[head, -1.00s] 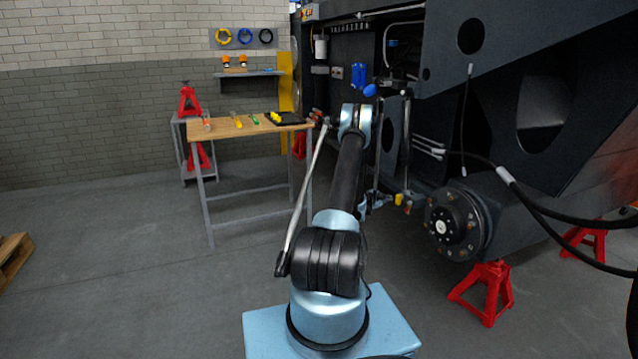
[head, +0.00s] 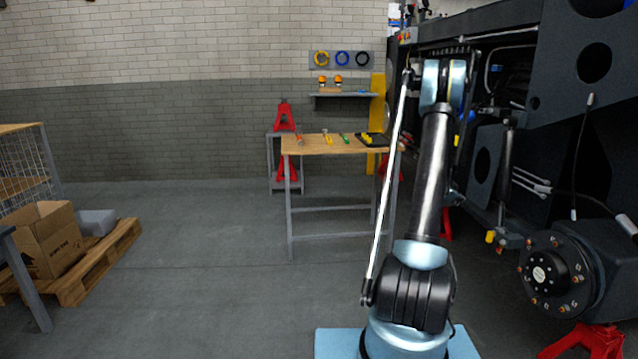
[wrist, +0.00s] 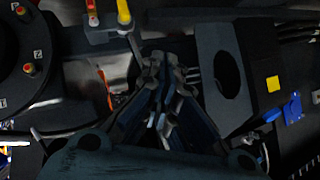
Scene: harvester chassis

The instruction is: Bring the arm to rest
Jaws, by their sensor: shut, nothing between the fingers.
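My arm stands raised at the right of the head view, its dark upper link reaching up to a pale blue elbow beside the dark chassis (head: 565,75). The gripper end is hidden in the head view. In the wrist view my gripper (wrist: 163,118) is shut, its fingers together and nothing between them. Behind it in that view are dark chassis parts with a round hole, a yellow square (wrist: 273,83) and a blue part (wrist: 291,107). I cannot tell how far the fingers are from these parts.
A wooden workbench (head: 315,147) with tools stands ahead. A wheel hub (head: 545,275) and a red jack stand (head: 590,343) are at the right. A cardboard box (head: 48,240) sits on a pallet (head: 125,240) at the left. The floor between is clear.

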